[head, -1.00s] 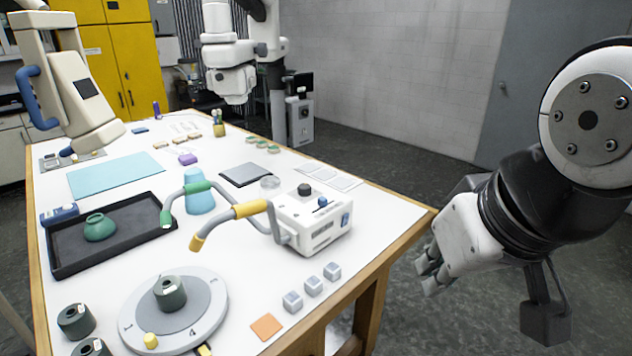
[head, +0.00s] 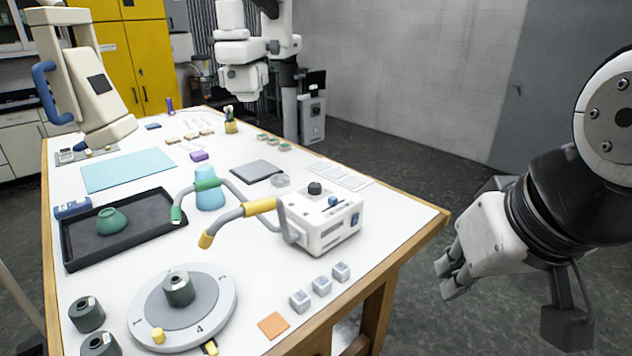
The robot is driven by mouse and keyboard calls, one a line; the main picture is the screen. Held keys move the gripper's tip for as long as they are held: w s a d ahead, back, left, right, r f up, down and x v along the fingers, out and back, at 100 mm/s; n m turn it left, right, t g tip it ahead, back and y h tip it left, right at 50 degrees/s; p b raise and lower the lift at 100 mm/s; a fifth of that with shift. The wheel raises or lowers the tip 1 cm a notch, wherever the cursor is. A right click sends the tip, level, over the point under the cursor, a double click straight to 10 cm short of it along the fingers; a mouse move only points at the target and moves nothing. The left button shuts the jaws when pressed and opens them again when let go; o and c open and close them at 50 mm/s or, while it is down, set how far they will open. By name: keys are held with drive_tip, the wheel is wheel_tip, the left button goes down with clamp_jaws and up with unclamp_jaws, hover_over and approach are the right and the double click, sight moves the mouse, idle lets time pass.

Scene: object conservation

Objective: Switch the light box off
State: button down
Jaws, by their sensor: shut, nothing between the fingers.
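The light box (head: 325,228) is a white box near the right edge of the table. It has a black knob (head: 315,188) and a small blue control (head: 333,201) on top, and a blue switch (head: 355,221) on its right side. Two bent grey light arms, one with a green sleeve (head: 208,184) and one with a yellow sleeve (head: 260,206), reach left from it. I cannot tell whether it is lit. My gripper (head: 446,279) is shut and empty, off the table's right edge, to the right of the light box and apart from it.
A round dial plate (head: 222,310) with a dark green piece stands at the front. A black tray (head: 150,232) is at left. Another white robot arm (head: 240,50) is behind. The table's right corner (head: 446,214) lies between box and gripper.

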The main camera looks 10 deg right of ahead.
drive_tip(key=w+a+f+m+g+y+b, duration=0.1)
drive_tip(key=w+f+m+y, duration=0.2)
drive_tip(key=w+m, duration=0.45)
drive_tip(key=w+a+f+m+y+b, duration=0.1)
drive_tip(key=w+f+m+y+b, duration=0.1)
drive_tip(key=w+f+m, duration=0.35)
drive_tip(key=w+d+f+m+t, duration=0.1)
drive_tip(key=w+d+f+m, duration=0.2)
drive_tip(key=w+m, duration=0.2)
drive_tip(key=w+d+f+m+t+b, duration=0.1)
drive_tip(key=w+d+f+m, duration=0.2)
drive_tip(key=w, duration=0.4)
drive_tip(key=w+d+f+m+t+y+b, duration=0.1)
drive_tip(key=w+d+f+m, duration=0.2)
drive_tip(key=w+d+m, duration=0.2)
drive_tip(key=shift+w+d+m+t, duration=0.15)
drive_tip(key=shift+w+m+t, duration=0.35)
drive_tip(key=shift+m, duration=0.7)
drive_tip(key=shift+f, duration=0.1)
approach(354, 226)
drive_tip(key=f, duration=0.2)
drive_tip(key=shift+s+d+f, duration=0.25)
drive_tip(key=shift+s+f, duration=0.05)
drive_tip(key=shift+f, duration=0.1)
drive_tip(key=w+a, duration=0.2)
drive_tip(key=shift+w, duration=0.3)
drive_tip(key=shift+w+a+r, duration=0.1)
drive_tip(key=shift+w+a, duration=0.2)
drive_tip(key=shift+w, duration=0.2)
